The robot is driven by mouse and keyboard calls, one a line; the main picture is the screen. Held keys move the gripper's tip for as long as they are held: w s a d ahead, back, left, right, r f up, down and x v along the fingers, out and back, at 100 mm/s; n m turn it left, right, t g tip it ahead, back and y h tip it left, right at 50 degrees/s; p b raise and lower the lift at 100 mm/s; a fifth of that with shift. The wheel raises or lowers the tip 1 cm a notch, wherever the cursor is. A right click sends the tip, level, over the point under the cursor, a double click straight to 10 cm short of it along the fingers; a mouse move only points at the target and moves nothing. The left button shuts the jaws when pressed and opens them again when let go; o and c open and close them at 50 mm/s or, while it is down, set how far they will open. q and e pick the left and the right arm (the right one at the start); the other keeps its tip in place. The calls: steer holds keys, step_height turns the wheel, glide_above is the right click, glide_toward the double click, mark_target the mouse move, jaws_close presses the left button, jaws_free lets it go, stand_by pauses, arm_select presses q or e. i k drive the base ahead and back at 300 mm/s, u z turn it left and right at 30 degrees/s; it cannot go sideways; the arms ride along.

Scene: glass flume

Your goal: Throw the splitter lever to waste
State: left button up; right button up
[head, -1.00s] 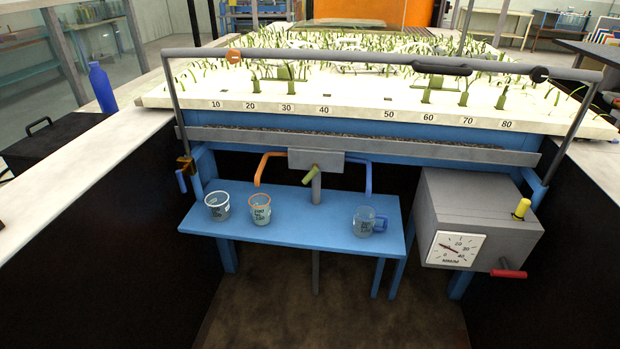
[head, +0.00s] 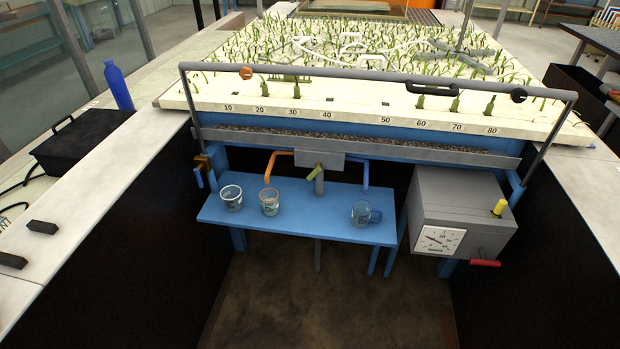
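The splitter is a grey box (head: 319,158) on a post behind the blue bench. A short yellow-green lever (head: 315,173) sits on its front, tilted with its upper end to the right. An orange pipe (head: 271,165) leaves the box to the left and bends down above an orange-rimmed beaker (head: 269,202). A blue pipe (head: 364,172) leaves to the right and bends down above a clear jug with a blue handle (head: 361,212). Any waste marking is too small to read. Neither of my grippers is in view.
A white-rimmed beaker (head: 231,198) stands at the left of the blue bench (head: 310,229). A grey box with a dial (head: 438,240), yellow knob and red handle stands right. A grey rail (head: 350,75) crosses above. Dark-sided walls flank the open floor (head: 320,300).

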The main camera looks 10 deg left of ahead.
mark_target(318, 169)
steer(key=z, duration=0.75)
steer(key=k, duration=0.15)
steer(key=u, duration=1.5)
steer(key=i, duration=1)
steer(key=z, duration=0.2)
